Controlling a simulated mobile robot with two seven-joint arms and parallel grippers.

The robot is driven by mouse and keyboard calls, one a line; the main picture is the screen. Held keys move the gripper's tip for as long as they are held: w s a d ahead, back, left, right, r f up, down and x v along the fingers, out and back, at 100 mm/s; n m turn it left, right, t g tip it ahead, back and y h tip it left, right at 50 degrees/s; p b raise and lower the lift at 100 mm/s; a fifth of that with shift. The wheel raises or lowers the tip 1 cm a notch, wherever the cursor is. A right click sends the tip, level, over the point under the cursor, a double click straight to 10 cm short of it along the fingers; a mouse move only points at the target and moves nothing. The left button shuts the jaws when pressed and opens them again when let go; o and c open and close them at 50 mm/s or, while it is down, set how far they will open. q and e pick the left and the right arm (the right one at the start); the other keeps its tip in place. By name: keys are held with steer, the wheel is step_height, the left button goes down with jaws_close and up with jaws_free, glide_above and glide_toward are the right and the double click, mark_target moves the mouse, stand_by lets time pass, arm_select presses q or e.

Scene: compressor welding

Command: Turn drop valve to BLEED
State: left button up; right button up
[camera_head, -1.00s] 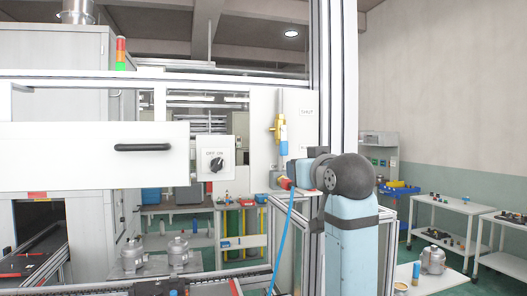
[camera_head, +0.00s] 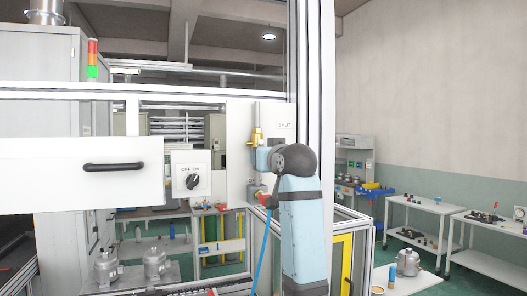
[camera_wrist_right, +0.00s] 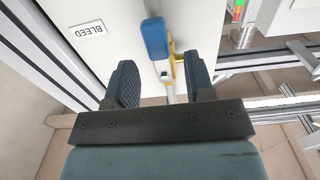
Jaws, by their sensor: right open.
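The drop valve (camera_head: 257,134) is a brass fitting on a white panel in the head view, beside a SHUT label (camera_head: 285,125). In the right wrist view its blue lever handle (camera_wrist_right: 154,38) and yellow body (camera_wrist_right: 173,62) show, with a BLEED label (camera_wrist_right: 87,30) to the left. My right gripper (camera_wrist_right: 160,80) is open, with its dark fingers on either side of the lever's line and a gap to each side. Whether the handle lies between the fingertips or just beyond them, I cannot tell. My left gripper is not in view.
An OFF/ON switch box (camera_head: 191,174) and a white panel with a black handle (camera_head: 114,167) are left of the valve. A blue hose (camera_head: 263,240) hangs below it. A metal post (camera_head: 312,120) stands close on the right. White carts (camera_head: 416,207) stand farther right.

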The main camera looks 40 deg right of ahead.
steer(key=shift+w+d, duration=0.15)
steer(key=shift+w, duration=0.6)
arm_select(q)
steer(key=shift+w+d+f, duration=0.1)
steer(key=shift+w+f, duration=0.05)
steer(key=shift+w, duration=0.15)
arm_select(e)
jaws_close()
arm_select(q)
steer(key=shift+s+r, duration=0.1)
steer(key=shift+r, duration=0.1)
arm_select(e)
steer(key=shift+d, duration=0.15)
